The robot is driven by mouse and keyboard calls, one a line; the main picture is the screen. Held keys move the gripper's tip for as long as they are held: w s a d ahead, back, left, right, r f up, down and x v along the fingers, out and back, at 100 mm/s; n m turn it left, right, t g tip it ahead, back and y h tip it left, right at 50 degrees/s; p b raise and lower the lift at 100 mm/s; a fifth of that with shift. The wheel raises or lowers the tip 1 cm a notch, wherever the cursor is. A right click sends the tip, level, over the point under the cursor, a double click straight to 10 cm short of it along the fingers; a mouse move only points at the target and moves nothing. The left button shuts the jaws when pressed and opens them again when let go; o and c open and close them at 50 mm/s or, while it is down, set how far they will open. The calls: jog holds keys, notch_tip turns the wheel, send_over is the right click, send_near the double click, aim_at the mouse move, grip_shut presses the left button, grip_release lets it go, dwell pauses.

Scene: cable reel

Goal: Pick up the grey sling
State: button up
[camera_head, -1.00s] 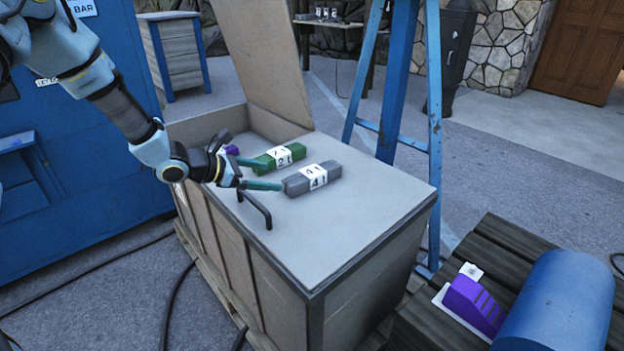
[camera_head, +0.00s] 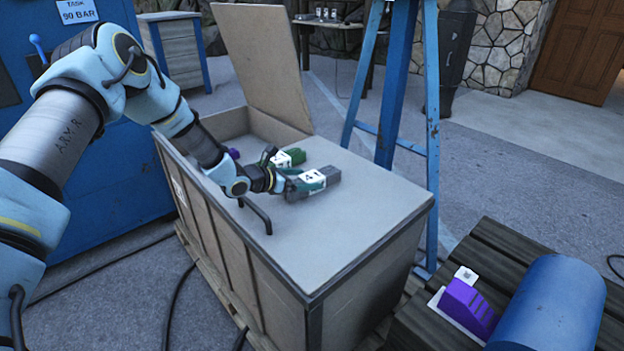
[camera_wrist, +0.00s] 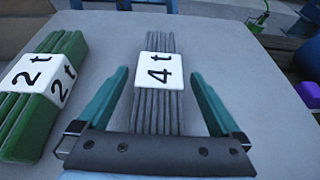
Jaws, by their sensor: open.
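The grey sling (camera_head: 331,174) is a folded bundle with a white "4 t" label, lying on the top of the wooden crate (camera_head: 350,227). In the wrist view the grey sling (camera_wrist: 159,110) runs lengthwise between the two green fingers of my gripper (camera_wrist: 159,97). The fingers are open, one on each side, with a gap to the sling on both sides. In the head view my gripper (camera_head: 300,180) is at the sling and partly covers it.
A green sling (camera_head: 318,157) marked "2 t" lies just behind; it also shows at left in the wrist view (camera_wrist: 38,90). A black handle (camera_head: 258,212) stands at the crate's near left edge.

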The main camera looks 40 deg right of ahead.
jog(key=shift+d+f, duration=0.3)
jog(key=shift+d, duration=0.3)
grip_shut()
dwell(0.4)
jog(key=shift+r, duration=0.1)
